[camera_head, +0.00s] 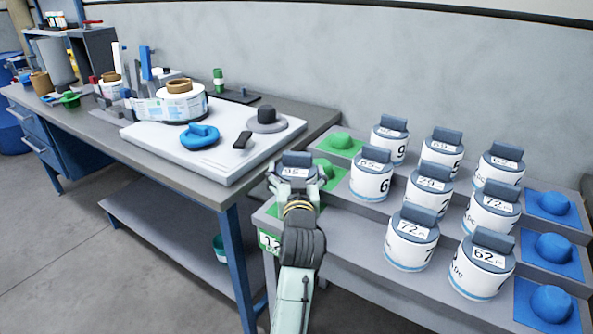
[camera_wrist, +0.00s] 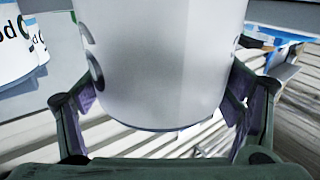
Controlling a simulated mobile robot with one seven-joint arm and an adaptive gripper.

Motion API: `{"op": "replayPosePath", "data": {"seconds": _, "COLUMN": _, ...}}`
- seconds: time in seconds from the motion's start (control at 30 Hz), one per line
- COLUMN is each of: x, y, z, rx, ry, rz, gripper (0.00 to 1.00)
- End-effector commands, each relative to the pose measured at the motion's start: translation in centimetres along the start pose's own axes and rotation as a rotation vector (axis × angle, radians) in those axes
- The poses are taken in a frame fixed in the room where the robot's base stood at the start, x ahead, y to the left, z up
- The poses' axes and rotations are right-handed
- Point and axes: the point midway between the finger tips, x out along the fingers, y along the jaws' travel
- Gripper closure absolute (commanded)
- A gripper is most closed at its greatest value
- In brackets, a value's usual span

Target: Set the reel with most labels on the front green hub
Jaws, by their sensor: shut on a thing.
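My gripper (camera_head: 297,183) is shut on a white reel with a grey top block (camera_head: 297,160), whose tag seems to read 95. The wrist view shows the reel's white side (camera_wrist: 165,65) between both fingers. The reel is upright over the left end of the stepped rack. The front green pad (camera_head: 277,213) shows at the rack's left front; my gripper and arm hide its hub. The middle green hub (camera_head: 325,168) is partly hidden behind the gripper, and the back green hub (camera_head: 341,140) is bare. I cannot tell whether the reel touches anything below.
Several numbered reels stand on the rack, including a front one tagged 72 (camera_head: 411,240) and another tagged 62 (camera_head: 482,265). Bare blue hubs (camera_head: 553,247) line its right end. The workbench (camera_head: 320,116) at left carries a white labeller (camera_head: 225,155) with a blue disc (camera_head: 199,136).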

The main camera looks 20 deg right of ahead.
Motion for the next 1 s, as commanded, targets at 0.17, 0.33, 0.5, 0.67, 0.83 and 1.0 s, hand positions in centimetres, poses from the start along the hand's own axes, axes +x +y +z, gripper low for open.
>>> {"op": "replayPosePath", "data": {"seconds": 0.17, "x": 0.0, "y": 0.0, "z": 2.0, "rx": 0.000, "ry": 0.002, "rz": 0.000, "gripper": 0.49}}
{"op": "replayPosePath", "data": {"seconds": 0.33, "x": 0.0, "y": 0.0, "z": 2.3, "rx": 0.000, "ry": 0.003, "rz": 0.001, "gripper": 0.49}}
{"op": "replayPosePath", "data": {"seconds": 0.5, "x": 0.0, "y": 0.0, "z": 2.2, "rx": 0.000, "ry": 0.003, "rz": 0.001, "gripper": 0.49}}
{"op": "replayPosePath", "data": {"seconds": 0.67, "x": 0.0, "y": 0.0, "z": 2.2, "rx": 0.000, "ry": 0.003, "rz": 0.001, "gripper": 0.49}}
{"op": "replayPosePath", "data": {"seconds": 0.83, "x": 0.0, "y": 0.0, "z": 2.2, "rx": 0.000, "ry": 0.003, "rz": 0.001, "gripper": 0.49}}
{"op": "replayPosePath", "data": {"seconds": 1.0, "x": -0.2, "y": 0.0, "z": 2.1, "rx": -0.001, "ry": 0.003, "rz": 0.001, "gripper": 0.49}}
